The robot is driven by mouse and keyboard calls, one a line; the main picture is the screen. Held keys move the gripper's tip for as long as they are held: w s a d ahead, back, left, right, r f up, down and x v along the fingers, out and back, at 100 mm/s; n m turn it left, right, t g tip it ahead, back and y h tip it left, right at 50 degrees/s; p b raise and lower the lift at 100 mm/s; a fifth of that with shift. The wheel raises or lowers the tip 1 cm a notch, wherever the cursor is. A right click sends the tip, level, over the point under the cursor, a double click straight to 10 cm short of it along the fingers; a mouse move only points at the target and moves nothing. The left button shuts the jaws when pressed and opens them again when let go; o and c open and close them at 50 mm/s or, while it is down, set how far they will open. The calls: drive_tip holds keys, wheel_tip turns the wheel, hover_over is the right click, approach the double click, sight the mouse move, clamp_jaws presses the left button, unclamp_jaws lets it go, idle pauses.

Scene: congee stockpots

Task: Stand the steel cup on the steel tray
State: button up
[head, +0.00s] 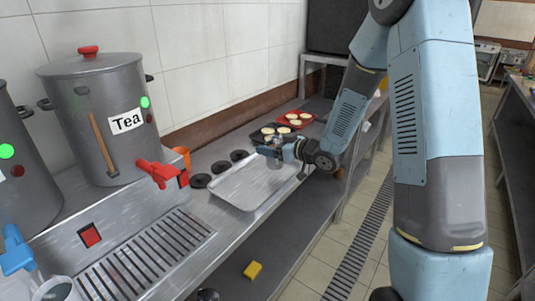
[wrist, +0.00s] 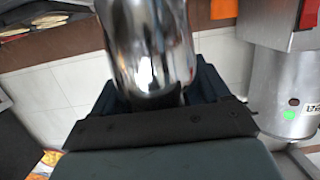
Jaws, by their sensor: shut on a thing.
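The steel tray (head: 236,187) lies on the counter in the middle of the head view, and its bare surface shows. My gripper (head: 281,151) is at the tray's far right corner, reaching in from the right. It is shut on the steel cup (head: 274,160), which is small and partly hidden there. In the wrist view the shiny cup (wrist: 148,45) fills the space between the dark fingers of my gripper (wrist: 155,92). I cannot tell whether the cup's base touches the tray or hangs just above it.
A Tea urn (head: 100,115) with a red tap (head: 160,172) stands left of the tray. Black discs (head: 220,167) lie along the tray's far side. A black tray (head: 262,136) and a red tray (head: 297,118) with food stand beyond. A drain grate (head: 150,255) is in front.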

drive_tip(key=shift+w+a+f, duration=0.15)
drive_tip(key=shift+a+f, duration=0.05)
drive_tip(key=shift+f, duration=0.05)
wheel_tip(320, 180, down, 2)
drive_tip(key=shift+d+f, duration=0.1)
drive_tip(key=shift+f, duration=0.4)
drive_tip(key=shift+a, duration=0.2)
drive_tip(key=o, duration=1.2)
drive_tip(key=shift+f, duration=0.1)
